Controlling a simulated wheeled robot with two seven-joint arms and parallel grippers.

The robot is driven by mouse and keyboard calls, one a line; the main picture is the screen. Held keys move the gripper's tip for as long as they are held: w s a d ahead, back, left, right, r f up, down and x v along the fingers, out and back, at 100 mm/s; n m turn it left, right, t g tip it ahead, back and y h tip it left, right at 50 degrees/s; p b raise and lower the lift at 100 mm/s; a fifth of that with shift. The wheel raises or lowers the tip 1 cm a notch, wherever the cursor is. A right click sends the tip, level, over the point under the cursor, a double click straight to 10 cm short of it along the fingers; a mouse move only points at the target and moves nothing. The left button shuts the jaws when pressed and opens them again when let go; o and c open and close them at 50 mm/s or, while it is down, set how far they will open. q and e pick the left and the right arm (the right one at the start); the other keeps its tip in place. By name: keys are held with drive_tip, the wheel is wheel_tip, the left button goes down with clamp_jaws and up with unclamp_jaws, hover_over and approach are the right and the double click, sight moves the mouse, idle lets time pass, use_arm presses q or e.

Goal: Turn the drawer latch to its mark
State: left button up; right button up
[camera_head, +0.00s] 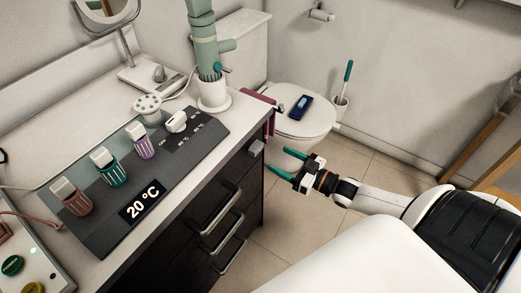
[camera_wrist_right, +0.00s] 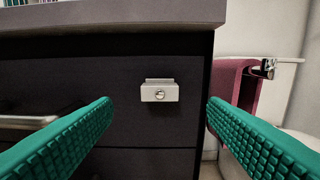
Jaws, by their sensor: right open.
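The drawer latch is a small light grey block (camera_wrist_right: 159,91) with a round screw-like knob on its lower face, mounted on the dark drawer front (camera_wrist_right: 120,120). In the head view the latch (camera_head: 256,147) shows small, near the top right corner of the cabinet front. Its mark cannot be made out. My right gripper (camera_head: 279,162) is open and empty, its green fingers pointing at the cabinet. In the right wrist view the fingers (camera_wrist_right: 158,108) stand apart on either side of the latch, not touching it. My left gripper is not in view.
Drawer handles (camera_head: 222,212) stick out below and left of the latch. A dark red towel (camera_head: 258,97) hangs beyond the cabinet's right edge, near the toilet (camera_head: 300,125). The countertop holds a dark panel (camera_head: 185,160) with several coloured knobs. Floor right of the cabinet is clear.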

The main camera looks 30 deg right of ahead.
sight(260, 149)
drive_tip(key=x, duration=0.3)
drive_tip(key=shift+w+a+r, duration=0.1)
drive_tip(key=shift+a+r, duration=0.05)
drive_tip(key=x, duration=0.4)
drive_tip(key=shift+w+a, duration=0.1)
drive_tip(key=shift+w, duration=0.4)
drive_tip(key=c, duration=1)
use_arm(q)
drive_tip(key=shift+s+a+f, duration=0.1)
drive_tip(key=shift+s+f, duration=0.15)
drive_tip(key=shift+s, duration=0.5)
